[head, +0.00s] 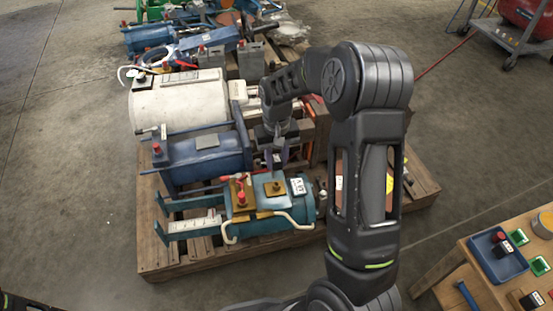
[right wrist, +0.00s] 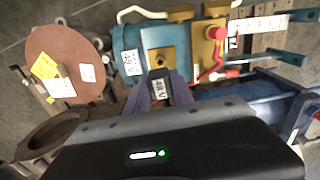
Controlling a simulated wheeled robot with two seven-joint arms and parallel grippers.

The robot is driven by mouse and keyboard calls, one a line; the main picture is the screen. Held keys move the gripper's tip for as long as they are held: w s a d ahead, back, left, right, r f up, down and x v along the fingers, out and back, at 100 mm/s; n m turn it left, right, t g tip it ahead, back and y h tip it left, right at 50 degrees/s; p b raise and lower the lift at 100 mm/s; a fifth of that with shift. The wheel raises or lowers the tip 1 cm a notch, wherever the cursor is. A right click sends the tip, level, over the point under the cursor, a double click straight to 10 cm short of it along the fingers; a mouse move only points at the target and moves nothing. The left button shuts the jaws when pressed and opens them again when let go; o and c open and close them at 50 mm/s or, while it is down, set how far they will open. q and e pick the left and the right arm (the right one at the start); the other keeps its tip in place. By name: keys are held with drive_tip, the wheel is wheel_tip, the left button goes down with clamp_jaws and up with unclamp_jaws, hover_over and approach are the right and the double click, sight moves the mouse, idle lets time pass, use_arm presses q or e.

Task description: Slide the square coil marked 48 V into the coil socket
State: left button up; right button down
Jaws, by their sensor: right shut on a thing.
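My right gripper (head: 277,160) is shut on a small dark coil, whose white label reads 48 V (right wrist: 159,88) in the right wrist view. The purple fingers hold it from both sides. The teal actuator (head: 262,222) lies on the pallet just below and in front of the gripper in the head view. On its top is a grey-blue plate with a small stem fitting (head: 276,187), which looks like the coil socket; it also shows in the right wrist view (right wrist: 157,58). The coil is close to this fitting, apparently apart from it. My left gripper is out of view.
A blue cylinder (head: 205,158) and a white tank (head: 180,103) lie behind the actuator on the pallet (head: 160,262). A red handle and bent pipe stand near the socket. A wooden bench (head: 470,295) at lower right carries a blue tray (head: 508,268) and several small blocks.

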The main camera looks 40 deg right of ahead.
drive_tip(key=shift+r, duration=0.1)
drive_tip(key=shift+f+b, duration=1.55)
drive_tip(key=shift+f, duration=1.4)
drive_tip(key=shift+p, duration=0.55)
drive_tip(key=shift+f+b, duration=0.85)
drive_tip(key=shift+f, duration=0.55)
drive_tip(key=c, duration=1)
unclamp_jaws()
drive_tip(key=shift+r+p, duration=1.6)
drive_tip(key=shift+r, duration=2.35)
